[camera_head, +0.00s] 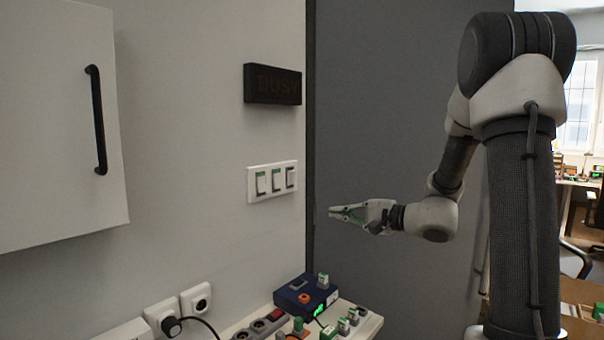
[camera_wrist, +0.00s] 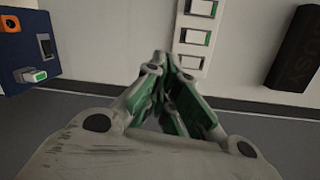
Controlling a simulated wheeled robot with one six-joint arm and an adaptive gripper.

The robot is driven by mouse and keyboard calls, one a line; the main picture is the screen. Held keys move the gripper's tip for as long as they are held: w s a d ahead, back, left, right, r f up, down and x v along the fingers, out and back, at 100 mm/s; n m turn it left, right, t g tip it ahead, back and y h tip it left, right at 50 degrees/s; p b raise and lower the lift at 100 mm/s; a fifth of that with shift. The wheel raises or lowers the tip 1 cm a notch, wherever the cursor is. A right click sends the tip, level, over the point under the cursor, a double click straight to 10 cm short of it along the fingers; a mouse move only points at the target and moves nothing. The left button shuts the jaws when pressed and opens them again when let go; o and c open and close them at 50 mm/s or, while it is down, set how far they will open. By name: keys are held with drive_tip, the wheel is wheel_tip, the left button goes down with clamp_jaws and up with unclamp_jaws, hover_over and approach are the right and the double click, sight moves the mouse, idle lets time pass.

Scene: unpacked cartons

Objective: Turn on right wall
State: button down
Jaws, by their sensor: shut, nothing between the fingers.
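A white wall switch panel (camera_head: 272,181) with three rocker switches in a row is on the light wall, left of the dark panel's edge. My gripper (camera_head: 333,212) is shut and empty, to the right of and a little below the switches in the head view. Its fingertips (camera_wrist: 158,58) look close together in the wrist view. They appear apart from the panel.
A dark unlit sign (camera_head: 272,84) reading "BUSY" is above the switches. A blue box (camera_head: 303,297) with buttons stands on a shelf below, among several small devices. A white cabinet (camera_head: 55,130) juts out at left. Wall sockets (camera_head: 162,317) hold a black plug.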

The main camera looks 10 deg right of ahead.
sight(294, 171)
drive_tip(key=w+d+r+n+t, duration=0.1)
drive_tip(key=w+r+t, duration=0.2)
drive_tip(key=r, duration=0.3)
drive_tip(key=shift+w+d, duration=0.25)
drive_tip(key=shift+w, duration=0.35)
drive_tip(key=x, duration=1.4)
drive_tip(key=shift+d, duration=0.1)
